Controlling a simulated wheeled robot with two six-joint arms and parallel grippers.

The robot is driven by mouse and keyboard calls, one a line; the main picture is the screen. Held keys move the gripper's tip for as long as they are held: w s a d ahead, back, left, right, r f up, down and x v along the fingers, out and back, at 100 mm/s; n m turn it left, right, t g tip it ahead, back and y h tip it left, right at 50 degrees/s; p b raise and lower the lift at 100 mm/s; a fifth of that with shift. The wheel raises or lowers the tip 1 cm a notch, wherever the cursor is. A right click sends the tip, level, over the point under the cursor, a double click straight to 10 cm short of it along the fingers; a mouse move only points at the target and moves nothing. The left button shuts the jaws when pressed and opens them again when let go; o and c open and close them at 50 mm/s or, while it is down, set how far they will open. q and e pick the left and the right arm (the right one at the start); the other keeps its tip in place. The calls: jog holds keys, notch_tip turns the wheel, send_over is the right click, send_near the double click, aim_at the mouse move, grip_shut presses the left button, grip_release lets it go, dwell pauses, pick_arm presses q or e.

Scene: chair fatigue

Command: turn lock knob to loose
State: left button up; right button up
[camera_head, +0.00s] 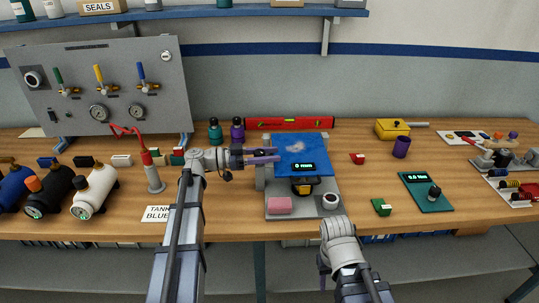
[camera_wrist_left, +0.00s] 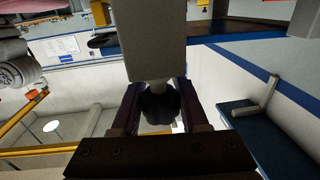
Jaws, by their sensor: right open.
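The test fixture (camera_head: 328,187) stands mid-bench with a blue panel (camera_head: 300,148) and a green-lit display on top. My left gripper (camera_head: 264,156) reaches in from the left to the fixture's upper left side. In the left wrist view, a dark lobed lock knob (camera_wrist_left: 159,106) sits on a short pale shaft below a grey block (camera_wrist_left: 152,40). My left gripper's fingers (camera_wrist_left: 160,110) lie on both sides of the knob and appear to touch it. In the head view the knob is hidden by the fingers. My right gripper (camera_head: 323,271) is open and empty at the bench's front, mostly hidden by its wrist.
Purple (camera_head: 238,130) and teal (camera_head: 215,132) bottles stand behind my left wrist. A red level (camera_head: 290,123) lies behind the fixture. A green device (camera_head: 425,196) lies to the right.

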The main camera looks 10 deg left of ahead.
aim_at(263, 150)
pick_arm(q)
grip_shut()
jog(key=shift+t, duration=0.3)
jog(key=a+n+t+y, duration=0.1)
jog(key=n+t+y, duration=0.2)
jog(key=n+y, duration=0.1)
jog(key=w+n+t+y, duration=0.1)
jog(key=n+t+y, duration=0.3)
jog(key=y, duration=0.3)
jog(key=a+n+t+y, duration=0.1)
jog(key=n+t+y, duration=0.2)
jog(key=n+y, duration=0.2)
jog(key=shift+w+a+n+t+y, duration=0.3)
jog(key=shift+w, duration=0.1)
jog(key=shift+a+n+y, duration=0.25)
jog(key=shift+n+y, duration=0.55)
jog(key=shift+y, duration=0.45)
jog(key=shift+a+n+y, duration=0.25)
jog(key=shift+n+y, duration=0.55)
jog(key=shift+y, duration=0.45)
jog(key=shift+a+g+y, duration=0.1)
jog(key=shift+g+y, duration=0.2)
jog(key=shift+g, duration=0.1)
